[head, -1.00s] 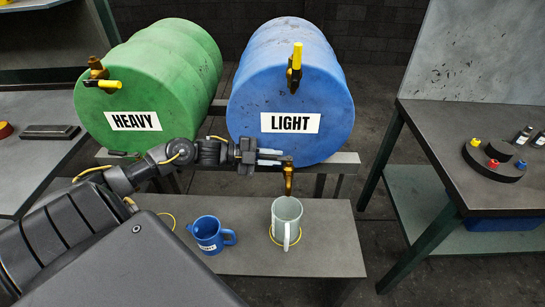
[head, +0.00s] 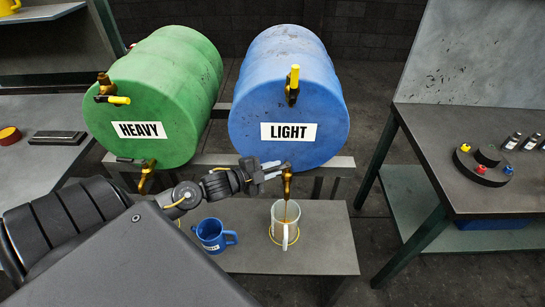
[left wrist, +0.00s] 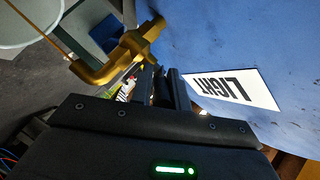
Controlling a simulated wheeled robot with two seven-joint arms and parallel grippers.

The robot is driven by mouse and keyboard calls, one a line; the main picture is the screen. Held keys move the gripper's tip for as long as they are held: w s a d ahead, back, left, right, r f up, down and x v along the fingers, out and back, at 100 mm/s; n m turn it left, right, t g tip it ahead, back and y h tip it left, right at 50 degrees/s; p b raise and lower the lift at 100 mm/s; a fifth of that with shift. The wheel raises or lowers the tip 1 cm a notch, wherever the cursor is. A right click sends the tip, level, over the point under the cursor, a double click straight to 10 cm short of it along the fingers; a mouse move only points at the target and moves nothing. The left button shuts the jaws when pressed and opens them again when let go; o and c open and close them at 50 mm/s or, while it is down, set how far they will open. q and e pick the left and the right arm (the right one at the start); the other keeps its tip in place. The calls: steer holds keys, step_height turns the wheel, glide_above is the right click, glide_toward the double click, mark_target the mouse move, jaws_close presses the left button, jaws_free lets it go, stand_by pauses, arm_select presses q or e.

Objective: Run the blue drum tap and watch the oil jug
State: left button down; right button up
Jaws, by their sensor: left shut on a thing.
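The blue drum (head: 320,105), labelled LIGHT, lies on its rack with a brass tap (head: 287,178) low on its front. My left gripper (head: 272,169) is shut on the tap's handle; the handle itself is mostly hidden by the fingers. The brass tap also shows at the fingertips in the left wrist view (left wrist: 115,58). A thin amber oil stream (head: 286,209) runs from the spout into the clear oil jug (head: 295,216) below. The jug stands upright on the bench; its oil level is too small to read. My right gripper is not in view.
A blue mug (head: 211,236) stands on the bench (head: 250,262) left of the jug. A green drum (head: 150,100), labelled HEAVY, has its own tap (head: 147,170). The right table (head: 480,130) holds a round button stand (head: 483,167) and small bottles (head: 530,142).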

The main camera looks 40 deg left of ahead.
arm_select(q)
steer(key=shift+d+r+n+t+y+p, duration=0.2)
steer(key=shift+n+t+y+p, duration=0.1)
steer(key=shift+n+y, duration=0.4)
steer(key=shift+y, duration=0.3)
steer(key=c, duration=1.5)
jaws_free()
steer(key=shift+s, duration=0.1)
steer(key=shift+o, duration=0.6)
steer(key=shift+f, duration=0.1)
steer(key=shift+s, duration=0.4)
steer(key=b+v, duration=0.2)
steer(key=v, duration=0.8)
